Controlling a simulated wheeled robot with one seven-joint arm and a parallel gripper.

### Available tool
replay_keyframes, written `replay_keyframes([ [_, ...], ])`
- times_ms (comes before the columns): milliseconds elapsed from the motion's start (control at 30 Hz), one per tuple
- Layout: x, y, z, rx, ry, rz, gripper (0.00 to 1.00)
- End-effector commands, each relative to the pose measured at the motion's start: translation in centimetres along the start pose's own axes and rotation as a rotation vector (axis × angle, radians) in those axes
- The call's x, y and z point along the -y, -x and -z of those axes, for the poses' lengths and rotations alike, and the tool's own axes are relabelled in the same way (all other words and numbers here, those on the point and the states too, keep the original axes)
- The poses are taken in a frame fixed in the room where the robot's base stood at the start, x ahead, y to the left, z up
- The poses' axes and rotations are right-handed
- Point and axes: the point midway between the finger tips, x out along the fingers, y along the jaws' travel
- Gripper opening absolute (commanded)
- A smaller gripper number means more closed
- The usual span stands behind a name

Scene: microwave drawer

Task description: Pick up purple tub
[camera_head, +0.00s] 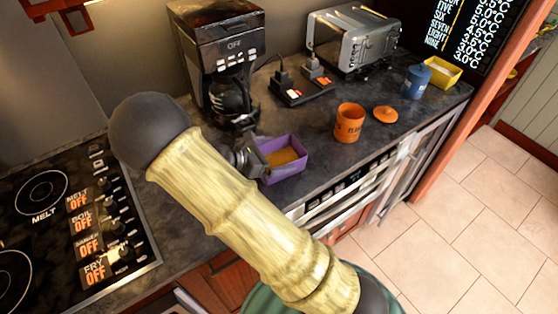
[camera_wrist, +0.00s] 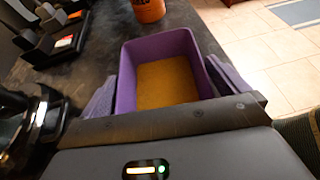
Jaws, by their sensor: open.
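The purple tub (camera_head: 291,168) stands on the dark countertop, in front of the coffee maker. It is an open rectangular box with an orange-yellow inside or filling. In the wrist view the tub (camera_wrist: 124,82) is upright, straight ahead of my gripper (camera_wrist: 164,97). The jaws are open, with one finger beside the left wall and one beside the right wall of the tub. I cannot tell whether either finger touches it. In the head view my gripper (camera_head: 250,158) is at the tub's left side, partly hidden behind my arm.
An orange canister (camera_head: 349,122) stands right of the tub, with an orange lid (camera_head: 385,113) beyond it. The coffee maker (camera_head: 222,60), toaster (camera_head: 354,40), blue container (camera_head: 416,80) and yellow tub (camera_head: 441,72) stand farther back. The stove (camera_head: 70,215) is at left. The counter's front edge is close to the tub.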

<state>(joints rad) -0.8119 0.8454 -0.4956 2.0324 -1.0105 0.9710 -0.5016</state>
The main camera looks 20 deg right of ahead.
Motion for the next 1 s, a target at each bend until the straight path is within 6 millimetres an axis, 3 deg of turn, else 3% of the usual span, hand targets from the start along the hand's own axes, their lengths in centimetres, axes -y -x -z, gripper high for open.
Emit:
replay_keyframes([
  [467, -0.02, 0.05, 0.02, 0.0, 0.0, -0.001, 1.0],
  [633, -0.02, 0.06, 0.02, 0.0, 0.0, -0.001, 0.69],
  [1000, -0.05, 0.27, -0.46, -0.001, -0.001, -0.001, 0.67],
])
